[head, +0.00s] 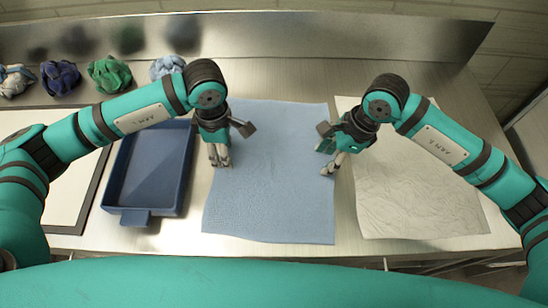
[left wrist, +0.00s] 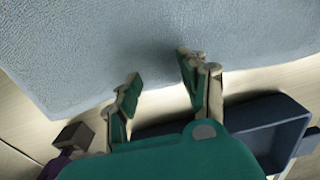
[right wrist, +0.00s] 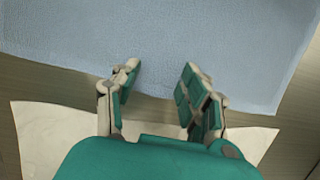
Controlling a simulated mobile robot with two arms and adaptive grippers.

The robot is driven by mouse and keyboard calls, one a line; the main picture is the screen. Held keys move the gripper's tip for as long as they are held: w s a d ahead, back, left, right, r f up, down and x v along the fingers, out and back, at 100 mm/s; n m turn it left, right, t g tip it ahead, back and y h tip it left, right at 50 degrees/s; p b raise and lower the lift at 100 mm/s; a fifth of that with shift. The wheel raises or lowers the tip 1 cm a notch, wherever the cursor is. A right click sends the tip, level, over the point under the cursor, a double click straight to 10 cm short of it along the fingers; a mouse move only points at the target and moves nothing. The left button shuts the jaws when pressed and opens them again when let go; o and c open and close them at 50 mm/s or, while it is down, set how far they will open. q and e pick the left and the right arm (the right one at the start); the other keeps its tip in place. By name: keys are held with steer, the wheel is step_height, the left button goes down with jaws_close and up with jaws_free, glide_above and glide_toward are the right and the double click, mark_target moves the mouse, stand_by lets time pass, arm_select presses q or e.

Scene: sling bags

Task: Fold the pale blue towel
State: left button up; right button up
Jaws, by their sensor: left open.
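The pale blue towel (head: 270,190) lies flat and spread out on the metal counter in the head view. It also fills the upper part of the left wrist view (left wrist: 130,40) and the right wrist view (right wrist: 160,45). My left gripper (head: 220,163) is at the towel's left edge, its fingers apart and empty (left wrist: 160,68). My right gripper (head: 328,165) is at the towel's right edge, its fingers apart with nothing between them (right wrist: 160,72). Whether the fingertips touch the towel cannot be told.
A dark blue tray (head: 127,212) stands left of the towel, close to my left gripper. A crumpled white sheet (head: 420,205) lies to the right. Several bundled cloths, including a green one (head: 109,75), sit at the back left. A white board (head: 50,200) lies at far left.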

arm_select(q)
steer(key=shift+s+f, duration=0.1)
steer(key=shift+f, duration=0.1)
steer(key=c, duration=0.8)
arm_select(e)
steer(key=shift+s+f, duration=0.15)
steer(key=shift+f, duration=0.1)
steer(key=c, duration=0.8)
arm_select(q)
jaws_close()
arm_select(e)
jaws_close()
